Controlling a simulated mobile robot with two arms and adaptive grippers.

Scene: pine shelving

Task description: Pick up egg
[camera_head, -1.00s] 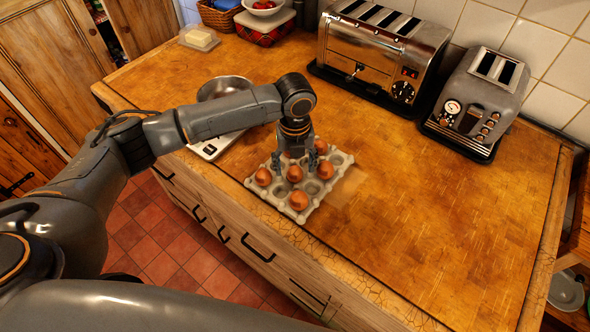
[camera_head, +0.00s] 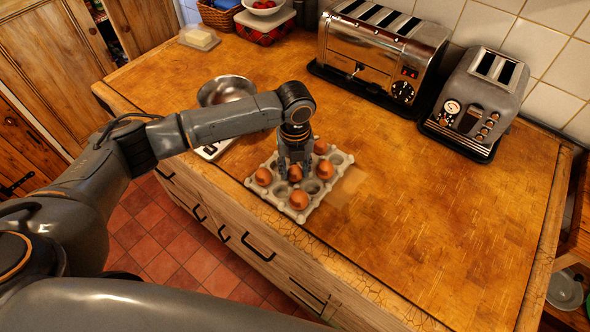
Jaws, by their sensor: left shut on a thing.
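Several brown eggs sit in a grey egg carton (camera_head: 258,189) on the wooden counter. One egg (camera_head: 263,176) is at the carton's left, one (camera_head: 299,200) at the front, one (camera_head: 325,169) toward the right and one (camera_head: 320,147) at the back. My left gripper (camera_head: 295,174) points down over the middle of the carton and is shut on the middle egg (camera_head: 295,175), partly hidden by the fingers. I cannot tell whether this egg still touches its cup. My right gripper is not in view.
A metal bowl on a kitchen scale (camera_head: 226,90) stands left of the carton, close under my left forearm. Two toasters (camera_head: 380,50) (camera_head: 476,104) stand along the tiled wall. A butter dish (camera_head: 199,39) is at the back left. The counter right of the carton is clear.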

